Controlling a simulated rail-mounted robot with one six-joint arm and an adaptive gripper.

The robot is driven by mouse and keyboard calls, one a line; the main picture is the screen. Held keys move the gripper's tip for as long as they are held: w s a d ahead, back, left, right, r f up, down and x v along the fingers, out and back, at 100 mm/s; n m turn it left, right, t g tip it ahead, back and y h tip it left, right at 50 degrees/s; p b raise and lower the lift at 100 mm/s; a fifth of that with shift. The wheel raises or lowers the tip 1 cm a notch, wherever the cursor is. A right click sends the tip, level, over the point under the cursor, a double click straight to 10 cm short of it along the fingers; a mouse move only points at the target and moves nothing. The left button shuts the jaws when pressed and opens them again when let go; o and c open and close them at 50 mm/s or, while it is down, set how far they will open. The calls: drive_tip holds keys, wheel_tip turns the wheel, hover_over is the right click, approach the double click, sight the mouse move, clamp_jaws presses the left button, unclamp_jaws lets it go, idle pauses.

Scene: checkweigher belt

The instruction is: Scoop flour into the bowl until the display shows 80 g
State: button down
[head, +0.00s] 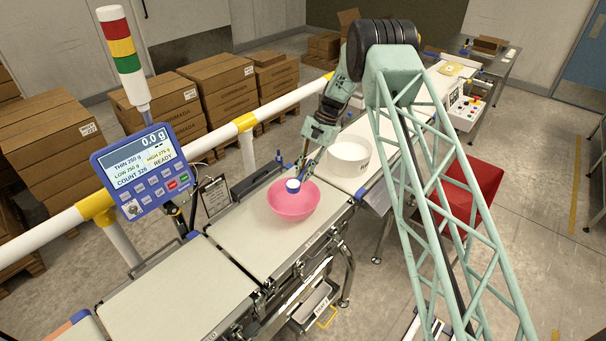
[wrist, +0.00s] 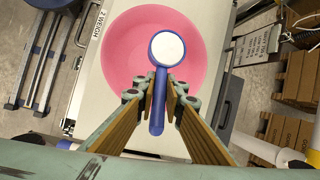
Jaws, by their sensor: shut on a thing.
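My gripper (wrist: 160,105) is shut on the handle of a blue scoop (wrist: 158,88). White flour (wrist: 167,48) fills the scoop's cup. The cup is over the pink bowl (head: 290,212), which also shows in the wrist view (wrist: 125,50) and looks empty where I can see inside. The bowl stands on the weigh section (head: 240,238) of the belt. In the head view my gripper (head: 301,168) is above the bowl. A white tub (head: 349,166) stands on the belt behind the bowl, with white contents. The display (head: 140,165) reads 0.0 g and READY.
A yellow and white rail (head: 215,138) runs along the far left side of the belt. A clipboard (head: 215,196) hangs by the weigh section. A red bin (head: 478,195) stands at the right. The near belt section (head: 180,300) is clear.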

drive_tip(key=shift+s+r+t, duration=0.2)
drive_tip(key=shift+r+t, duration=0.05)
drive_tip(key=shift+t, duration=0.15)
drive_tip(key=shift+s+d+r+t+b, duration=0.15)
drive_tip(key=shift+t+b, duration=0.45)
drive_tip(key=shift+b, duration=0.3)
drive_tip(key=t+b, duration=0.1)
drive_tip(key=b, duration=0.3)
drive_tip(key=shift+s+r+n, duration=0.15)
drive_tip(key=shift+n, duration=0.15)
drive_tip(key=t+b, duration=0.1)
drive_tip(key=b, duration=0.4)
drive_tip(key=t+b, duration=0.1)
drive_tip(key=b, duration=0.5)
drive_tip(key=shift+s+r+n+y+b, duration=0.3)
drive_tip(key=shift+r+y, duration=0.05)
drive_tip(key=shift+y, duration=0.05)
drive_tip(key=t+b, duration=0.1)
drive_tip(key=b, duration=0.7)
drive_tip(key=s+t+b, duration=0.1)
drive_tip(key=t+b, duration=0.1)
drive_tip(key=b, duration=0.7)
drive_tip(key=shift+d+r, duration=0.1)
drive_tip(key=shift+r, duration=0.1)
idle(0.9)
drive_tip(key=shift+s+r+n+t+y, duration=0.15)
drive_tip(key=shift+r+n+t+y, duration=0.15)
drive_tip(key=shift+y, duration=0.1)
drive_tip(key=shift+s+t, duration=0.15)
drive_tip(key=shift+t, duration=0.25)
